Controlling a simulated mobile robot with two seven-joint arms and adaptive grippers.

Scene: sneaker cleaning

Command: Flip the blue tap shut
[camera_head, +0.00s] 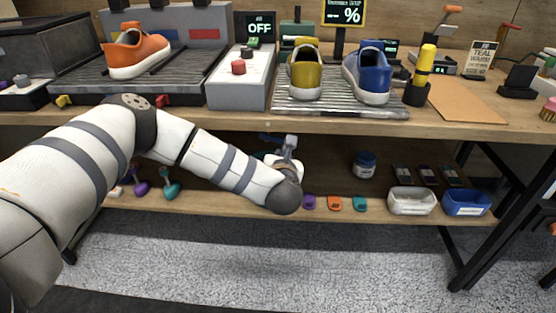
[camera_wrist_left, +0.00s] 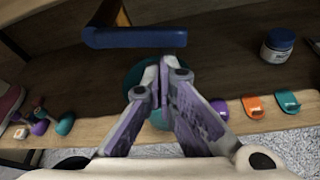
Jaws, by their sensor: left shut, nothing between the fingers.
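The blue tap handle (camera_wrist_left: 135,38) is a horizontal bar at the top of the left wrist view, just beyond my fingertips. A brownish, partly cut-off pipe rises behind its left part. In the head view a small blue piece, likely the same handle (camera_head: 268,138), shows under the table edge. My left gripper (camera_wrist_left: 164,74) is shut and empty, its fingertips pointing at the handle. Whether they touch it I cannot tell. In the head view the gripper (camera_head: 290,142) is small, beyond my wrist. A teal round thing (camera_wrist_left: 150,72) is partly hidden behind the fingers. My right gripper is out of view.
The tabletop (camera_head: 450,125) overhangs the lower shelf (camera_head: 240,209). On the shelf are a blue jar (camera_head: 364,164), purple, orange and teal clips, a white bin (camera_head: 411,201) and a blue bin (camera_head: 467,202). Sneakers stand on the tabletop. The shelf's middle is mostly clear.

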